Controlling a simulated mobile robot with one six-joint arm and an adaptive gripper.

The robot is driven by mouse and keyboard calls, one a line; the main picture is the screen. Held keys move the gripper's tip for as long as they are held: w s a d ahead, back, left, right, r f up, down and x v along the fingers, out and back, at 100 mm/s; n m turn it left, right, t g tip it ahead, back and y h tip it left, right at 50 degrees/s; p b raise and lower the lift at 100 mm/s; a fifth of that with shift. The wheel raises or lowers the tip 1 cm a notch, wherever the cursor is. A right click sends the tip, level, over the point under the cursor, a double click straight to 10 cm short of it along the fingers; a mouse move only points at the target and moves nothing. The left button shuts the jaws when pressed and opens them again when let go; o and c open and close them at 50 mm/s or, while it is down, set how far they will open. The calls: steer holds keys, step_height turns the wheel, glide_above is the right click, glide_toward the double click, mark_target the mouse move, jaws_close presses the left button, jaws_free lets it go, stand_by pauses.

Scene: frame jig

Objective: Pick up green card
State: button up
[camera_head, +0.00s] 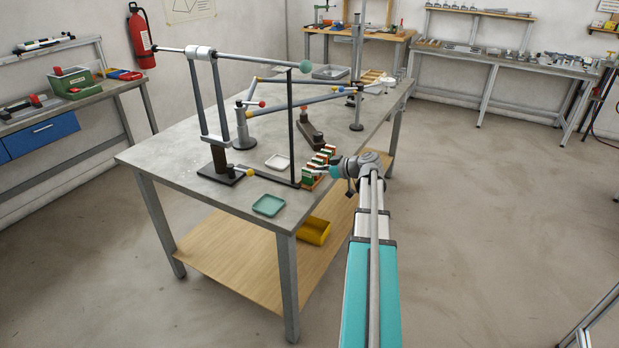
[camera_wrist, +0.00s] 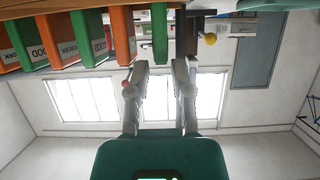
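A row of upright green and orange cards with white labels (camera_head: 316,168) stands near the right edge of the grey table. In the wrist view, a narrow green card (camera_wrist: 160,32) hangs down from the top edge, set apart from the row by a gap. My gripper (camera_wrist: 160,68) is open, one finger on each side of this card's end. Gaps show between the card and both fingers, and nothing is gripped. In the head view my gripper (camera_head: 330,171) is at the right side of the card row, partly hiding it. The card's far end is out of the wrist view.
A thin dark post (camera_head: 291,130) and a linkage stand (camera_head: 220,172) rise close to the cards. A yellow bin (camera_head: 314,231) sits on the lower shelf. Floor at right is clear.

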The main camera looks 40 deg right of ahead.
mark_target(307, 184)
steer(key=shift+f+b+x, duration=0.15)
steer(key=shift+b+x, duration=0.35)
steer(key=shift+x, duration=0.45)
steer(key=shift+f+b+x, duration=0.15)
steer(key=shift+b+x, duration=0.35)
steer(key=shift+x, duration=0.45)
steer(key=shift+w+a+f, duration=0.15)
steer(key=shift+w+f, duration=0.05)
steer(key=shift+w, duration=0.3)
jaws_close()
